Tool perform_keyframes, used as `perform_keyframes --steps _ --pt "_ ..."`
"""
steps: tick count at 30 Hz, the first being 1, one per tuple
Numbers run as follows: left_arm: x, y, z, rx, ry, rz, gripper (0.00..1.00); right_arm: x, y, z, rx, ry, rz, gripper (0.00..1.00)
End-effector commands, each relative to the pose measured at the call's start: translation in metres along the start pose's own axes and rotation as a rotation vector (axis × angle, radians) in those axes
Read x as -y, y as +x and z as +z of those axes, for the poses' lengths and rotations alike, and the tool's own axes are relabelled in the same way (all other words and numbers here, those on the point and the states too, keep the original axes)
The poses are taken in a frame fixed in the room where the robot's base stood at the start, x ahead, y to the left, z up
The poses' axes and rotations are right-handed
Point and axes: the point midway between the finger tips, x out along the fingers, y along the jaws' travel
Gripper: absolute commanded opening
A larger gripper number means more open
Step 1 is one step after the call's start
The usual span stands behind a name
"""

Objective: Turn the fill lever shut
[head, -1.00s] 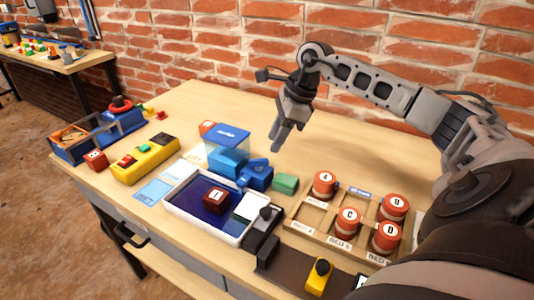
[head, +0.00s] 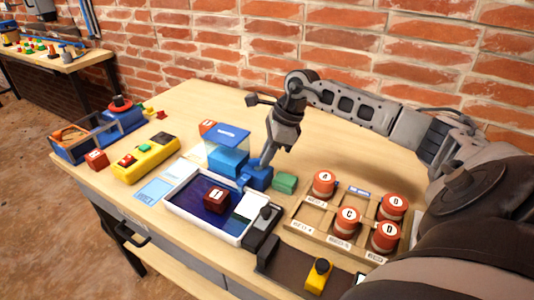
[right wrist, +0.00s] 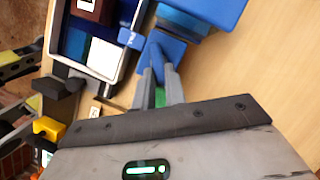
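A blue block-shaped valve body (head: 258,178) stands on the table just right of the white-rimmed tray, with a blue lever (head: 243,180) on its left part. The valve body (right wrist: 172,50) and the lever also show in the right wrist view. My right gripper (head: 264,162) reaches down to the valve. In the right wrist view its two fingers (right wrist: 159,68) stand a little apart, with blue between and beyond the tips. I see no clear grip on the lever; whether the tips touch it is hard to tell. My left gripper is not in view.
The white-rimmed tray (head: 170,208) holds a dark red block (head: 215,200). A clear blue-lidded tank (head: 228,135) is behind the valve and a green block (head: 285,183) sits close right. A wooden rack (head: 300,227) with several red canisters stands right.

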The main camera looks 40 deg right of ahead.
Motion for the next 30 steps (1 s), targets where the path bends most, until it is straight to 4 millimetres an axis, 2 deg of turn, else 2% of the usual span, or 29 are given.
perform_keyframes --steps 11,30 --pt "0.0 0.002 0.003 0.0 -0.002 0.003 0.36 -0.002 0.0 0.0 0.0 0.091 -0.04 0.0" --pt "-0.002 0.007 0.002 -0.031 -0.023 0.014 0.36 -0.011 0.002 0.003 0.002 0.493 -0.206 0.0"
